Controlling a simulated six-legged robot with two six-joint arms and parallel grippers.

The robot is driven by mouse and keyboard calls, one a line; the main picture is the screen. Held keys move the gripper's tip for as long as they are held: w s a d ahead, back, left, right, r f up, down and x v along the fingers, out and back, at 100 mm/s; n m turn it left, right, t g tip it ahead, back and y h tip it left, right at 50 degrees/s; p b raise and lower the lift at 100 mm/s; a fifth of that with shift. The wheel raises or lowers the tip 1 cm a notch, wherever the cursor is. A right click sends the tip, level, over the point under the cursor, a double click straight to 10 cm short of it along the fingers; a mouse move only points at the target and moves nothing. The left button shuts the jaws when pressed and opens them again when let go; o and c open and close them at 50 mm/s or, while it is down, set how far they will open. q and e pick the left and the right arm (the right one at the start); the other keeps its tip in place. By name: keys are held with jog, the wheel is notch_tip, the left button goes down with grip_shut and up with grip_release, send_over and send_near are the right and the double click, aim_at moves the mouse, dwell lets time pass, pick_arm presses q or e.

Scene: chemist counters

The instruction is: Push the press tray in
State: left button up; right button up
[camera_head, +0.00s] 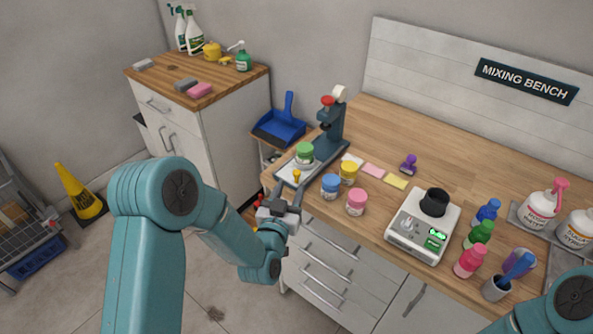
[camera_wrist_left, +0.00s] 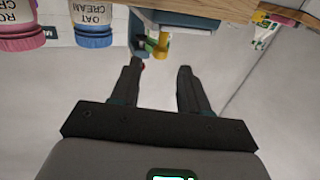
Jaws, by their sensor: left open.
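The dark press (camera_head: 333,127) stands at the left end of the mixing bench. Its pale press tray (camera_head: 287,173) reaches out toward the bench's front left edge. A green-lidded jar (camera_head: 305,153) stands on the tray. A small yellow knob (camera_head: 296,176) is at the tray's outer end. My left gripper (camera_head: 290,188) is open and empty, just in front of the knob; touching cannot be told. In the left wrist view, the open fingers (camera_wrist_left: 160,72) point toward a yellow part (camera_wrist_left: 160,45) beyond their tips. My right gripper is out of view.
Blue-lidded (camera_head: 330,185), yellow-lidded (camera_head: 349,172) and pink-lidded (camera_head: 356,202) jars stand close right of the tray. A white scale (camera_head: 424,227) and several bottles are farther right. A blue dustpan (camera_head: 279,128) is behind the press's left side.

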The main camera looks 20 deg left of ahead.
aim_at(295, 176)
pick_arm(q)
jog(key=w+p, duration=0.1)
jog(key=w, duration=0.6)
jog(key=shift+a, duration=0.2)
jog(key=shift+c, duration=0.3)
